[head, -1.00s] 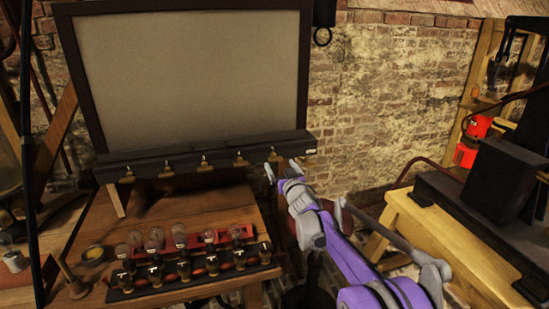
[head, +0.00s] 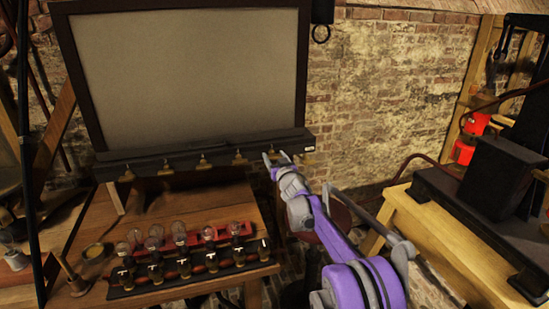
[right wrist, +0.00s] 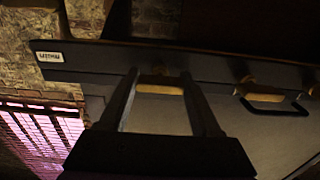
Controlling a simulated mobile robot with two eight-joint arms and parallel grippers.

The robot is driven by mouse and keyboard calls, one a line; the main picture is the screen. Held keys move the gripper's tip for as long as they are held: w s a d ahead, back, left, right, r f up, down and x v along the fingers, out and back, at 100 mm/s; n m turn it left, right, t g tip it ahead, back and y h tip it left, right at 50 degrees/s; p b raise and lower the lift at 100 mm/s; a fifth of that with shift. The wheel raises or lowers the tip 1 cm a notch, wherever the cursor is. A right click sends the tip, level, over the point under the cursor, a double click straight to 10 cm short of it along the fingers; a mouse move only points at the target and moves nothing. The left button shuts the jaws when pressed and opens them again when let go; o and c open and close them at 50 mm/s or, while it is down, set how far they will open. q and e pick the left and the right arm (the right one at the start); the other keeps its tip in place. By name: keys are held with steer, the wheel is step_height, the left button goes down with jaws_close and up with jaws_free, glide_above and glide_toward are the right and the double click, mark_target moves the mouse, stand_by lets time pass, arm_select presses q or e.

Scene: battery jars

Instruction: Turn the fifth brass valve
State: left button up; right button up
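A dark rail (head: 215,152) runs under the large framed board, with a row of brass valves along its front. Towards the left are valves such as the first (head: 128,175) and the fourth (head: 241,159). My right gripper (head: 276,157) is at the rail's right end, where its fingers hide the fifth valve in the head view. In the right wrist view, the fifth valve's brass handle (right wrist: 160,85) sits between the two open fingers, near the rail's white label (right wrist: 53,58). I cannot tell whether the fingers touch it. The neighbouring valve (right wrist: 263,97) is beside them. My left gripper is not in view.
A wooden bench (head: 435,235) with a black apparatus stands at the right. A brick wall (head: 390,95) is behind.

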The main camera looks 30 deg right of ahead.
steer(key=c, duration=0.6)
steer(key=shift+n, duration=0.5)
steer(key=n, duration=0.2)
steer(key=shift+n, duration=0.4)
steer(key=n, duration=0.3)
steer(key=shift+n+p, duration=0.3)
steer(key=shift+n, duration=0.1)
steer(key=n+p, duration=0.1)
steer(key=n, duration=0.4)
steer(key=shift+r, duration=0.1)
arm_select(q)
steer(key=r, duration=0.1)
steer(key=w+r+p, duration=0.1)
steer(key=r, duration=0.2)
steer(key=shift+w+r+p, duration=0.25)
steer(key=shift+p, duration=0.1)
arm_select(e)
steer(key=n, duration=0.5)
steer(key=shift+n, duration=0.4)
